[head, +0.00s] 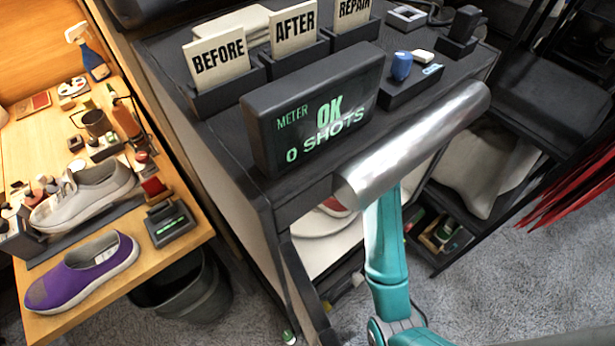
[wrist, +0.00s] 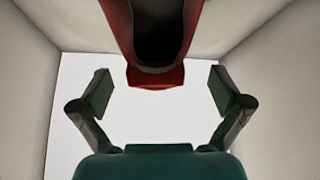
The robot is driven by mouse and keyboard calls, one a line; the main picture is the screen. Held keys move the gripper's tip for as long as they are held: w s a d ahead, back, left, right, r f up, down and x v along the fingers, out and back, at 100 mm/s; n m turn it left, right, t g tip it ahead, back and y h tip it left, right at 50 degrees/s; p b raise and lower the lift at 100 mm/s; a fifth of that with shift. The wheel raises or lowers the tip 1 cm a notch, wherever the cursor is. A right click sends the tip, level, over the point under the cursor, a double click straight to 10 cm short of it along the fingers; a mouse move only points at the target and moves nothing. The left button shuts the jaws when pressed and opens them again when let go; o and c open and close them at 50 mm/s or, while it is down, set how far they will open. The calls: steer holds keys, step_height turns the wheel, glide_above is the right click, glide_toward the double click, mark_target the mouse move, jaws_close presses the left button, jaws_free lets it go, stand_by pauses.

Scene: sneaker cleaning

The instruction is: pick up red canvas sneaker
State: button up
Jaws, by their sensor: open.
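The red canvas sneaker (wrist: 155,75) shows at the top middle of the wrist view, with its dark opening facing me and its near end toward my gripper. It rests inside a white-walled box with a bright white floor. My gripper (wrist: 160,92) is open, its two fingers apart to the left and right of the sneaker's near end, with nothing between the pads that I can see held. In the head view a small red and white part of the sneaker (head: 335,208) shows inside the dark cabinet, beside my teal arm. The rest of it is hidden, as is my gripper there.
Pale walls (wrist: 45,60) stand close on both sides of my gripper. The cabinet top holds a meter box (head: 315,110) reading "OK 0 SHOTS" and sign cards. A wooden bench (head: 120,290) at left holds a purple shoe (head: 82,272) and a beige sneaker (head: 85,195).

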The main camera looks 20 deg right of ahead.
steer(key=shift+d+x, duration=0.2)
steer(key=shift+x, duration=2.5)
steer(key=c, duration=1.4)
steer(key=shift+o, duration=0.2)
